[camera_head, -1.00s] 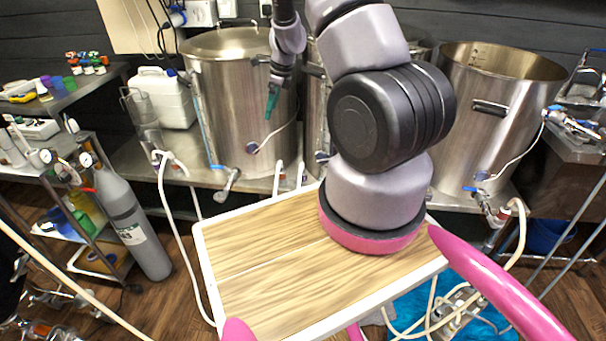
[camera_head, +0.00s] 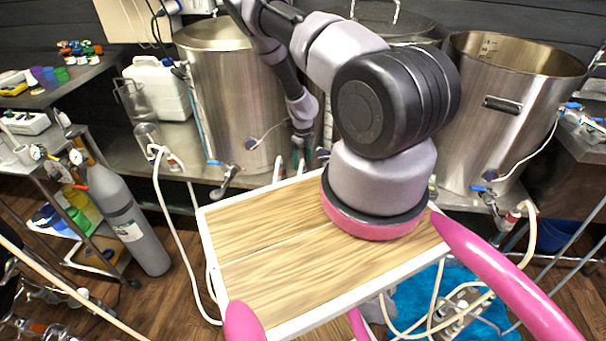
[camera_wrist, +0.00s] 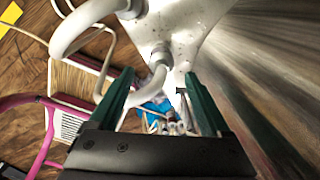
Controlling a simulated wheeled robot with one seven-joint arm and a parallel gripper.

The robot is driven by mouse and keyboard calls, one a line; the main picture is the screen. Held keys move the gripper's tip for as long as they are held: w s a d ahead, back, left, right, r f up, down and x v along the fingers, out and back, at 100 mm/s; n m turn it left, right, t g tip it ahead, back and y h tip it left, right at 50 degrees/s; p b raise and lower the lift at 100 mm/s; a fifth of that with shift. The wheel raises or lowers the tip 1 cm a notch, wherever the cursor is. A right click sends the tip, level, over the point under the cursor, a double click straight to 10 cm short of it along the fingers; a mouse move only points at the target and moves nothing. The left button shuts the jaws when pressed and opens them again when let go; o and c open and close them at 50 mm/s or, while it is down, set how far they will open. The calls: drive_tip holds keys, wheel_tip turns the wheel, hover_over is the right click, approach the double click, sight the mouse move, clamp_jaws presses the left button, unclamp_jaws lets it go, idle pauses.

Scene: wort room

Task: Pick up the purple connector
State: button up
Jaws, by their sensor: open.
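I cannot pick out a purple connector with certainty. In the head view, a small dark purplish round fitting (camera_head: 251,143) sits low on the left steel kettle, with a thin white cable at it. A similar fitting (camera_head: 490,175) is on the right kettle. My gripper (camera_head: 302,155) hangs low beside the left kettle, pointing down, partly in shadow. In the wrist view my gripper (camera_wrist: 158,80) shows two green fingers spread apart. A thick white hose end (camera_wrist: 155,72) appears between or beyond them; I cannot tell its distance. No object is visibly held.
The left kettle (camera_head: 225,95) and right kettle (camera_head: 530,85) stand on the steel bench (camera_head: 195,168). A white jug (camera_head: 160,88) is at left. A grey gas cylinder (camera_head: 128,220) stands by the shelf cart. White hoses (camera_head: 165,215) hang down to the floor.

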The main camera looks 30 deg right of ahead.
sight(302, 165)
drive_tip(key=shift+w+f, duration=0.1)
drive_tip(key=shift+f, duration=2.7)
clamp_jaws()
drive_tip(key=shift+r, duration=0.1)
drive_tip(key=shift+a+r, duration=0.2)
drive_tip(key=shift+r, duration=0.25)
wheel_tip(302, 165, up, 6)
drive_tip(key=shift+r, duration=0.2)
drive_tip(key=s+a, duration=0.2)
drive_tip(key=a, duration=0.7)
drive_tip(key=s+a, duration=0.1)
drive_tip(key=a, duration=0.9)
drive_tip(key=shift+s+f, duration=0.2)
drive_tip(key=shift+s, duration=0.2)
drive_tip(key=shift+a, duration=0.1)
drive_tip(key=shift+r, duration=0.15)
